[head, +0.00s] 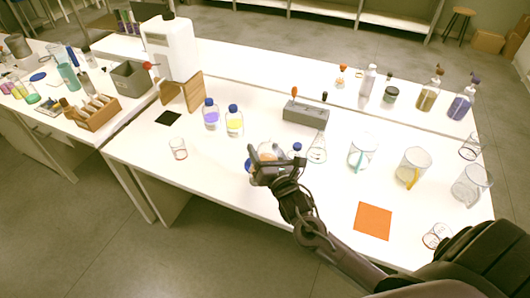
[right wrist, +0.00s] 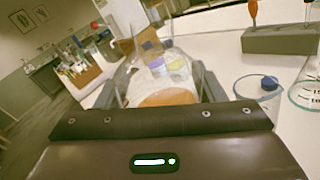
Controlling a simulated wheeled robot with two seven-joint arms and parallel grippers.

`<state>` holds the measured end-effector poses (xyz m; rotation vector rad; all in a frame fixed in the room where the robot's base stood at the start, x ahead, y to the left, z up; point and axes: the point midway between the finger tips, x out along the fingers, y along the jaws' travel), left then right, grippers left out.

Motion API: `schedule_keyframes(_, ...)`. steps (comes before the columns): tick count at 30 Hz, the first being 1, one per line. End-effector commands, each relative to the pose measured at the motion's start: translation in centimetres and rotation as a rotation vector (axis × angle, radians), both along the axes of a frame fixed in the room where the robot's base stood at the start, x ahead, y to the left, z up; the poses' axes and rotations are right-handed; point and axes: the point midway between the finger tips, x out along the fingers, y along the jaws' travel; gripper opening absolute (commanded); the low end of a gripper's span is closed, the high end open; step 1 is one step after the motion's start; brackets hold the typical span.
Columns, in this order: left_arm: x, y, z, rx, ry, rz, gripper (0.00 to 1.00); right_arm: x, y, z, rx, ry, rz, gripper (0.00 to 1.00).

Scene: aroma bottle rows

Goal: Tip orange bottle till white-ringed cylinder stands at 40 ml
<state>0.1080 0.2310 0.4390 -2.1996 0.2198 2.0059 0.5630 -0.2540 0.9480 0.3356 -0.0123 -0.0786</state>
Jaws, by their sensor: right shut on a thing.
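My right gripper (head: 266,160) is shut on a clear bottle with orange contents, above the front of the white table. In the right wrist view the orange contents (right wrist: 166,98) show between the fingers, inside clear glass. In the head view my gripper covers most of this bottle, so its tilt and the level inside are hard to tell. I cannot pick out a white-ringed cylinder in either view; it may be hidden by my gripper. My left gripper is not in view.
Purple (head: 211,115) and yellow (head: 234,122) blue-capped bottles stand behind my gripper. A grey block (head: 305,115), a conical flask (head: 317,150) and clear beakers (head: 362,152) stand right of them. An orange square (head: 373,221) lies at the front right. A small beaker (head: 178,149) stands left.

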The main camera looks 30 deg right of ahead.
Motion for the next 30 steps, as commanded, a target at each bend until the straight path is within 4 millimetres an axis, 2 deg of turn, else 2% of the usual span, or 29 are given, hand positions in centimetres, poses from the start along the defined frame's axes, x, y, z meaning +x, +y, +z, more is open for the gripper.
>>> schedule_keyframes(30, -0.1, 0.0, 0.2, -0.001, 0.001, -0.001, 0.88, 0.0, -0.5, 1.6, 0.105, -0.013, 0.000, 0.28)
